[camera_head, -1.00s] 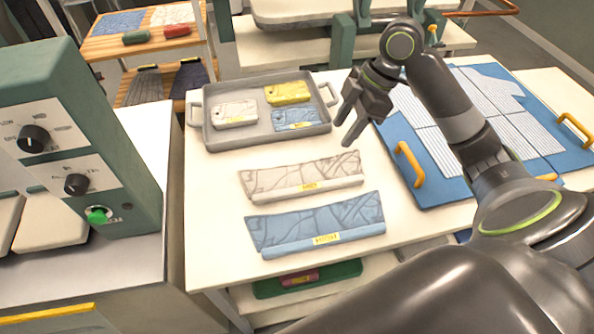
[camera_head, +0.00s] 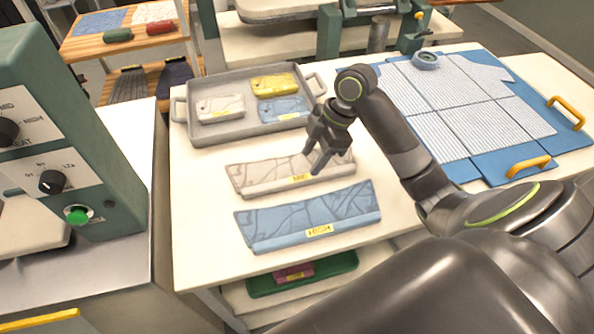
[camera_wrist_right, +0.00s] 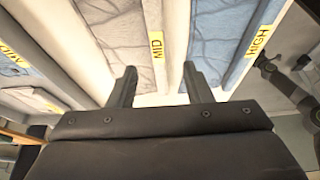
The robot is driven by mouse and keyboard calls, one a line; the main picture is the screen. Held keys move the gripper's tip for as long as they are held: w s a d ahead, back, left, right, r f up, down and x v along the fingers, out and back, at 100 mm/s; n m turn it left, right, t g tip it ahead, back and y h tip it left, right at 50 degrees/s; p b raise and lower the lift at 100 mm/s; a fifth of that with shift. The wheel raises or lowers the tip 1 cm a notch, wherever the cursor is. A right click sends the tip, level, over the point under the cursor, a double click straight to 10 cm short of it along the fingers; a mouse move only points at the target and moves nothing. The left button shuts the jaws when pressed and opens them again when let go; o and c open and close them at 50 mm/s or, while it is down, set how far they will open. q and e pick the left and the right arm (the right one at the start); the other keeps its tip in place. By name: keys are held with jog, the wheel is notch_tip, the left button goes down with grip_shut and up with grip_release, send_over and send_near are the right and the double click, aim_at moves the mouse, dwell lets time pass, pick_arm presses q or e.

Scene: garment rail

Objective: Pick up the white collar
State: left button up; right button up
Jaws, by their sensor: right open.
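The white collar (camera_head: 262,177) lies flat on the white table behind the blue collar, with a yellow label reading MID. My right gripper (camera_head: 312,166) is open just above its right part and hides some of it. In the right wrist view the white collar (camera_wrist_right: 133,32) stretches ahead of the open fingers (camera_wrist_right: 157,82), with nothing between them but its end and the table. The blue collar (camera_head: 290,218), labelled HIGH, lies in front; it also shows at the right of the wrist view (camera_wrist_right: 222,30). My left gripper is out of view.
A grey tray (camera_head: 190,118) with white, yellow and blue labelled pieces stands behind the collars. A blue board (camera_head: 545,120) with striped fabric and orange handles lies right. A control box (camera_head: 110,140) stands left. A green tray (camera_head: 340,264) sits on the lower shelf.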

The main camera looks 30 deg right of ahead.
aim_at(301, 178)
jog(key=shift+d+p+x, duration=0.2)
jog(key=shift+p+x, duration=0.25)
jog(key=shift+x, duration=3.05)
jog(key=shift+w, duration=0.1)
jog(key=shift+c, duration=0.4)
grip_shut()
